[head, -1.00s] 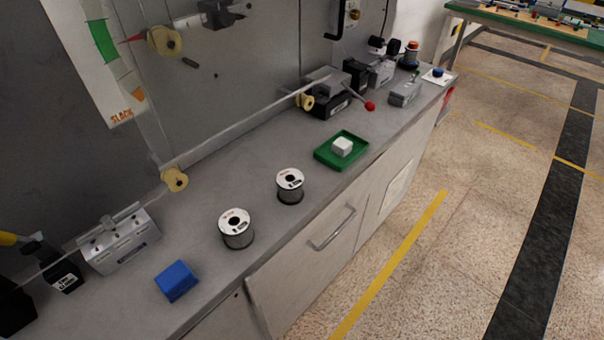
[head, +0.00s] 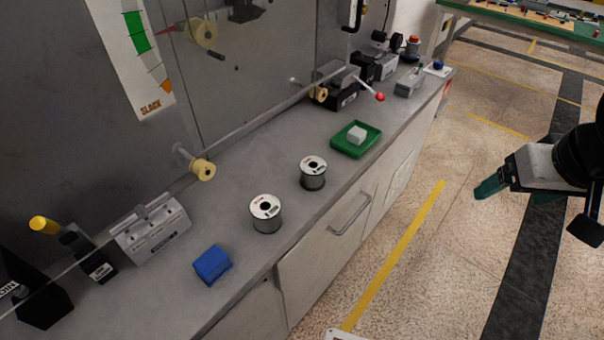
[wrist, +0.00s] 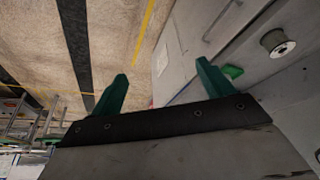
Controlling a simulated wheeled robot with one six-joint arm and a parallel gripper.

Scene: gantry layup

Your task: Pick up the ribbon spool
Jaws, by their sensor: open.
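Two wire spools with white tops and dark grey windings stand upright on the grey bench in the head view. One spool (head: 266,214) is nearer, and the other spool (head: 313,173) is farther back toward the green tray. One spool (wrist: 278,43) also shows at the upper right of the wrist view; I cannot tell which of the two it is. My gripper (head: 517,193), with green fingers, is at the right, over the floor in front of the bench and well apart from both spools. In the wrist view my gripper (wrist: 162,72) is open and empty.
A blue block (head: 212,265) lies left of the nearer spool. A green tray (head: 343,148) holding a white block (head: 356,135) sits beyond the farther spool. Rollers (head: 202,169) and a grey metal block (head: 152,230) line the back panel. A drawer handle (head: 350,216) projects from the bench front.

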